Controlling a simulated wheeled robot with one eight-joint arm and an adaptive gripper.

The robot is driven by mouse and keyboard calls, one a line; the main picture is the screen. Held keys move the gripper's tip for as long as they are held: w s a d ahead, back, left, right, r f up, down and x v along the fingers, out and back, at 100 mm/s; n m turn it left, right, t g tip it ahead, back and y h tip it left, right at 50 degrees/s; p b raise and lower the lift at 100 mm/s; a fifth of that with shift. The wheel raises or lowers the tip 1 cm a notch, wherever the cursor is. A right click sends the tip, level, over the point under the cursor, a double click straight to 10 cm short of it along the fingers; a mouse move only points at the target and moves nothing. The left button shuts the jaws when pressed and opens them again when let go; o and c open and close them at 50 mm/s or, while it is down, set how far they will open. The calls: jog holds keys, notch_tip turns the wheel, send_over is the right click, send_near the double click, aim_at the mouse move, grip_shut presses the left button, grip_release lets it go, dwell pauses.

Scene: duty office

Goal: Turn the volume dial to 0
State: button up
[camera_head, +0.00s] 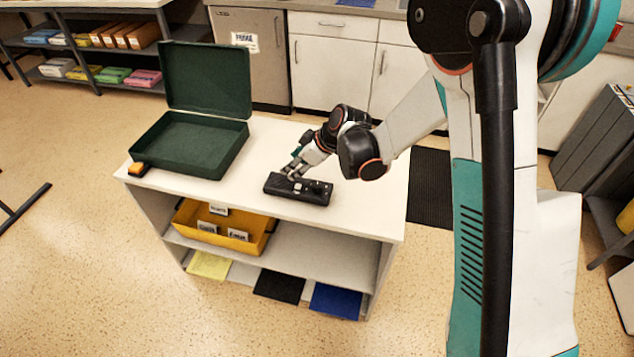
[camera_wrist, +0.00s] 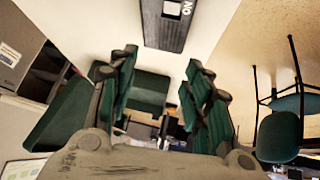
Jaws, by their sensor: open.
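A black device (camera_head: 298,189) lies on the white counter, with small knobs on its top face. I cannot make out which one is the volume dial or its setting. My gripper (camera_head: 291,172) is at the far left part of the device, close above or beside it; I cannot tell if it touches. In the wrist view my gripper (camera_wrist: 161,57) is open, its two green fingers apart with nothing gripped between them. The end of the device (camera_wrist: 168,27) shows at the top of that view, with a white switch and an "ON" label.
An open dark green case (camera_head: 190,140) stands at the counter's left, with a small orange and black object (camera_head: 138,169) at its corner. The white counter (camera_head: 365,215) is clear right of the device. A yellow tray (camera_head: 187,218) sits on the shelf below.

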jog(key=m, duration=0.4)
jog(key=m+g+h+p, duration=0.2)
jog(key=m+g+h, duration=0.3)
jog(key=m, duration=2)
send_near(317, 185)
jog(key=shift+m+t+h, duration=0.3)
jog(key=shift+t+h, duration=0.2)
jog(key=shift+t, duration=0.1)
jog(key=f+b, duration=0.1)
jog(key=f, duration=0.2)
jog(key=f+b, duration=0.2)
jog(key=a+f+b, duration=0.1)
jog(key=f+b, duration=0.1)
jog(key=f, duration=0.1)
jog(key=shift+s+f, duration=0.25)
jog(key=shift+f, duration=0.1)
jog(key=shift+c, duration=0.5)
grip_shut()
